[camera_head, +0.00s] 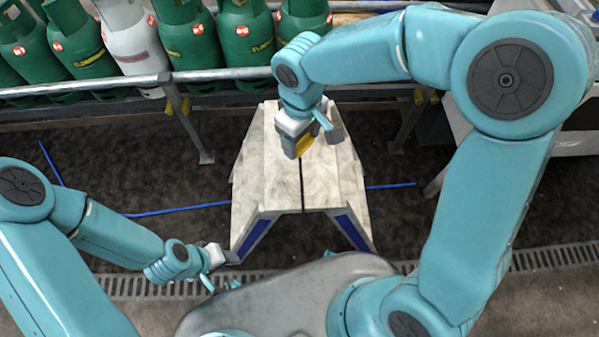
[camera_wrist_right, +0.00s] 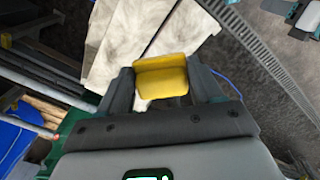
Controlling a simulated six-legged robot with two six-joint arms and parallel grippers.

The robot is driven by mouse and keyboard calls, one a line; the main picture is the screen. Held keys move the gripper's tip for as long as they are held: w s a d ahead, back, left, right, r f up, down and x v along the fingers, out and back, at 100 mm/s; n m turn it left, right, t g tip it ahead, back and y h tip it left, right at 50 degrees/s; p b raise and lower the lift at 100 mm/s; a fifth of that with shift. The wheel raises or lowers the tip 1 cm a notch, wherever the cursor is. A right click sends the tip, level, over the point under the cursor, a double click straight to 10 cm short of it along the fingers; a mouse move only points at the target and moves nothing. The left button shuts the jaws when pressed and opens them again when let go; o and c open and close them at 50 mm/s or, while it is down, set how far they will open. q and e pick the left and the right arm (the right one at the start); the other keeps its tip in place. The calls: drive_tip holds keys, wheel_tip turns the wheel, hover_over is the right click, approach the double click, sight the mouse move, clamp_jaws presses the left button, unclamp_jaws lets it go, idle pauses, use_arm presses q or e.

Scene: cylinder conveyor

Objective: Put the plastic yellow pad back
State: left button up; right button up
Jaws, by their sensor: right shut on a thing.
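The yellow pad (camera_wrist_right: 161,82) sits between the two dark fingers of my right gripper (camera_wrist_right: 163,88) in the right wrist view. In the head view a bit of the yellow pad (camera_head: 304,146) shows at my right gripper (camera_head: 298,148), which is shut on it. This gripper hangs over the pale board-topped stand (camera_head: 262,185), near its far middle. I cannot tell whether the pad touches the boards. My left gripper (camera_head: 232,256) is low at the left, beside the near left leg of the stand. Its fingers are too small to tell their opening.
Several green gas cylinders (camera_head: 188,42) and a white one (camera_head: 135,45) stand behind a metal rail (camera_head: 225,73) at the back. A blue cable (camera_head: 175,210) lies on the dark floor. A floor grate (camera_head: 125,287) runs across the front. A light-coloured machine (camera_head: 480,140) stands at the right.

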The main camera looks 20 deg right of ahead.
drive_tip(key=b, duration=0.1)
hover_over(301, 178)
wheel_tip(301, 178, down, 12)
drive_tip(key=shift+r, duration=0.1)
wheel_tip(301, 178, down, 4)
drive_tip(key=shift+f+b, duration=0.15)
drive_tip(key=shift+b, duration=0.5)
drive_tip(key=shift+c, duration=0.4)
drive_tip(key=shift+s, duration=0.1)
drive_tip(key=shift+f, duration=0.1)
drive_tip(key=o, duration=1)
